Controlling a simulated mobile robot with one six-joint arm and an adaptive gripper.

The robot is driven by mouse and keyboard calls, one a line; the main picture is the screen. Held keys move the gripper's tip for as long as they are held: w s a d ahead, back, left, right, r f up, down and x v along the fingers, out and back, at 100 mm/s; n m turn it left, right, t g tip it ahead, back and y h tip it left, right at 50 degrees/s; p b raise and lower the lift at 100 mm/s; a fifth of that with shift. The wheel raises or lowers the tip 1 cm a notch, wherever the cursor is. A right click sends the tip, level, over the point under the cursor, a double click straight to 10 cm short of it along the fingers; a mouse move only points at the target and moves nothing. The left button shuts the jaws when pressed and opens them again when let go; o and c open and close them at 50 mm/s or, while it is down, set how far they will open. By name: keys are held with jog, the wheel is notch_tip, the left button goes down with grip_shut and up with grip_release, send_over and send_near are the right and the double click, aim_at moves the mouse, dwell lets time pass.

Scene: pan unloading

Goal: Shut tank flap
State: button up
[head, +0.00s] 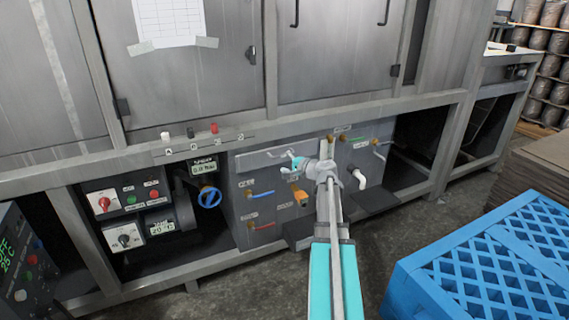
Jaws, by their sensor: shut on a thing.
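A grey tank (240,205) with coloured valves on its front stands in the lower bay of the metal machine. A lighter grey flap (255,158) runs along its top left, and its open or shut angle is hard to tell. A thin pale handle (282,153) sticks out by the flap. My gripper (293,162), with teal parts, is at this handle and appears shut on it. My wrist and arm hide part of the flap and the tank front, so the exact grip is hidden.
Blue, orange and red valve levers (262,194) stick out below the flap. A control box (125,208) and a blue valve wheel (209,197) are at left. A blue crate (420,285) stands at lower right. Grey floor lies between.

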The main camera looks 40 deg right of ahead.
jog(key=shift+w+d, duration=0.1)
jog(key=s+d+r+p, duration=0.3)
jog(key=s+r+p, duration=0.5)
jog(key=s, duration=0.5)
jog(key=shift+s, duration=0.2)
dwell(2.1)
dwell(0.8)
jog(key=w+a+f+n+g+y, duration=0.1)
jog(key=w+a+f+n+g, duration=0.15)
jog(key=a, duration=0.65)
jog(key=w+a+f+n+g+y, duration=0.1)
jog(key=a+f+n+g, duration=0.25)
jog(key=a, duration=0.55)
jog(key=w+a+f+n+g+y, duration=0.15)
jog(key=a+f, duration=0.25)
jog(key=a, duration=0.5)
jog(key=s+a+f+n+g+h, duration=0.3)
jog(key=s+a+n+g, duration=0.15)
jog(key=a, duration=0.55)
jog(key=s+a+f+n+g+h, duration=0.25)
jog(key=s+a+n+g, duration=0.2)
jog(key=a, duration=0.45)
notch_tip(320, 180, up, 38)
jog(key=p, duration=3.7)
jog(key=shift+w+a+f+t+h+p, duration=0.15)
jog(key=shift+a+t+h+p, duration=0.1)
jog(key=shift+t+h+p, duration=0.15)
